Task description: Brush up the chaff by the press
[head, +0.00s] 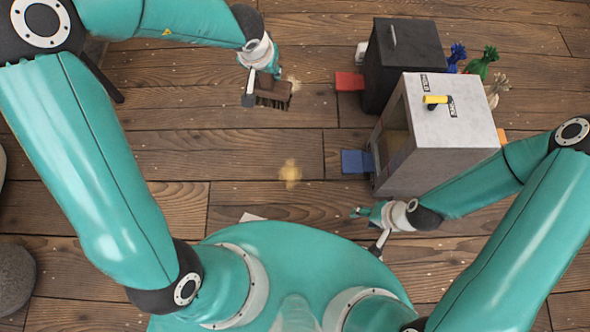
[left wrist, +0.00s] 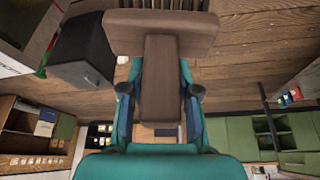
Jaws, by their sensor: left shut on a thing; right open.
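My left gripper (head: 264,72) is shut on the handle of a brown brush (head: 273,96), with its bristles toward the plank floor. In the left wrist view, the brush (left wrist: 160,35) spans the top, its handle between my two fingers. A tan patch of chaff (head: 290,173) lies on the floor at the middle. A fainter tan patch (head: 293,83) lies just right of the brush. My right gripper (head: 378,232) is open and empty, low near the grey box. I cannot tell for certain which machine is the press.
Tied sacks stand behind. The middle floor is mostly clear.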

